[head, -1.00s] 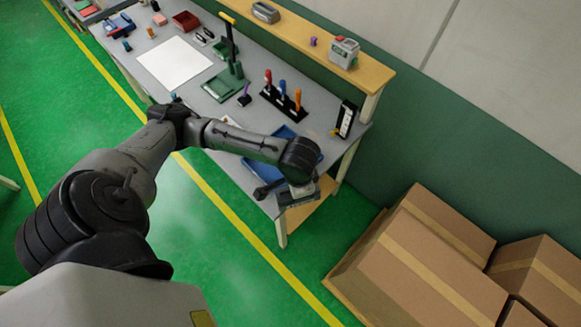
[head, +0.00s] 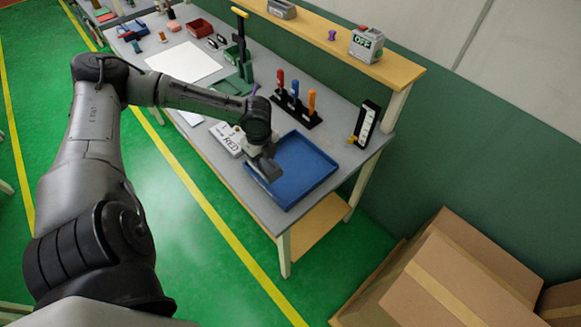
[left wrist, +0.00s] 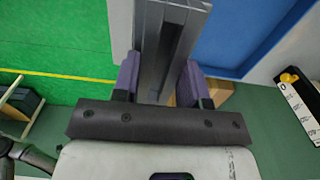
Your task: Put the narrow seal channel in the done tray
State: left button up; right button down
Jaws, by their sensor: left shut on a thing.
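My left gripper (head: 262,167) is over the left edge of a blue tray (head: 318,157), which lies on the bench's near right end. In the left wrist view its two purple fingers are shut on a grey channel (left wrist: 152,42), a long piece with a dark groove along it. The blue tray also shows in the left wrist view (left wrist: 235,35), to the right of the channel. The part of the tray floor that I see looks empty. The channel is hard to make out in the head view. My right gripper is not in view.
A white block marked RED (head: 228,140) sits left of the tray. A rack of coloured-handled tools (head: 296,100) and an upright black-and-white scale (head: 366,122) stand behind it. A raised wooden shelf (head: 340,45) runs along the back. Cardboard boxes (head: 455,275) stand right of the bench.

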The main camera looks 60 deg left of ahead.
pick_arm(q)
jog(key=w+f, duration=0.2)
jog(key=w, duration=0.1)
jog(key=w+a+f, duration=0.1)
jog(key=w+f, duration=0.1)
jog(key=w, duration=0.2)
jog(key=w+a+f+b, duration=0.1)
jog(key=w+f, duration=0.1)
jog(key=w, duration=0.1)
jog(key=shift+w+f, duration=0.25)
jog(key=shift+w, duration=0.05)
jog(key=shift+a+f, duration=0.1)
jog(key=shift+f, duration=1.95)
jog(key=o, duration=1.1)
jog(key=shift+f, duration=0.1)
jog(key=shift+c, duration=0.2)
